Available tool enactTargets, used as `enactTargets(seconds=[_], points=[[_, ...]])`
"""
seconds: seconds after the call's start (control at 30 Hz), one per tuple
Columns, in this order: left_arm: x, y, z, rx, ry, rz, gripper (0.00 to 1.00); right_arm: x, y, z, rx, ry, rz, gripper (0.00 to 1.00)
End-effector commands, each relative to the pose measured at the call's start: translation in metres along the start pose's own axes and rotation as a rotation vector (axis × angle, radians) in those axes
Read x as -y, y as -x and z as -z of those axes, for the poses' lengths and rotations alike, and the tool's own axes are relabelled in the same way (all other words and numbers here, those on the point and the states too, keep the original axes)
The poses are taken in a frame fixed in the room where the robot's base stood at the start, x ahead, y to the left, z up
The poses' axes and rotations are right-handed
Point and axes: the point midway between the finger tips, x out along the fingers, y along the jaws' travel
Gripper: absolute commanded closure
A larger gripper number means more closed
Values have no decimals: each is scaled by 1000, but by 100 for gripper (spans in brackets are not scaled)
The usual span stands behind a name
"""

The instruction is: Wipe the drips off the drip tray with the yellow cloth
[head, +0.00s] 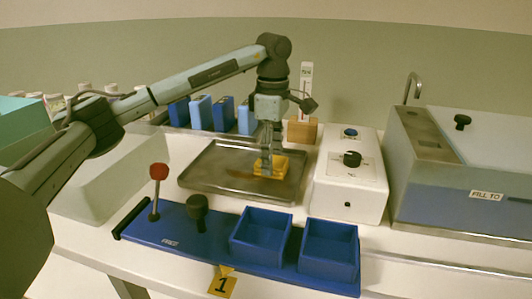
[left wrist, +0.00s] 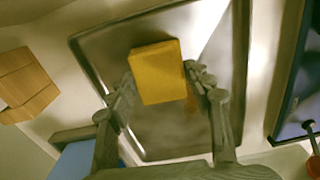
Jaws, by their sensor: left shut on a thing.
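The yellow cloth (head: 283,165) is a folded block at the upper right of the metal drip tray (head: 215,181). My left gripper (head: 267,163) comes down from above and is shut on the cloth. In the left wrist view the cloth (left wrist: 157,72) sits between the two fingers, over the tray (left wrist: 110,50). I cannot tell whether the cloth touches the tray surface. A brownish drip mark (left wrist: 191,98) shows on the tray beside the cloth. The gripper and cloth hide part of the tray. My right gripper is not in view.
A white box with a black knob (head: 351,185) stands right of the tray. Blue packs (head: 201,112) and a wooden block (head: 302,131) stand behind it. A blue panel with a red-topped lever (head: 158,172) and two blue bins (head: 262,236) lies in front.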

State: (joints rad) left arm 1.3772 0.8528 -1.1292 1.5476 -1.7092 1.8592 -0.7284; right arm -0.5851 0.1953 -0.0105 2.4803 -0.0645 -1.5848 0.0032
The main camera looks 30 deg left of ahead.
Motion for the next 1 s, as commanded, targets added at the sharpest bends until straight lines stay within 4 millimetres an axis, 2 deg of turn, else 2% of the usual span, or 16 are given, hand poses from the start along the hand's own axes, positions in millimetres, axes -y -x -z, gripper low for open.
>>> enactTargets(seconds=[0.23,0.47,0.8,1.0], points=[[19,-2,0,-2,0,2,77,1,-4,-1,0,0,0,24],[22,-2,2,-2,2,3,77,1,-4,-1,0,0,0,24],[24,0,30,-2,3,2,78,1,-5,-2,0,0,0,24],[24,1,39,-2,1,2,78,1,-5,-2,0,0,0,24]])
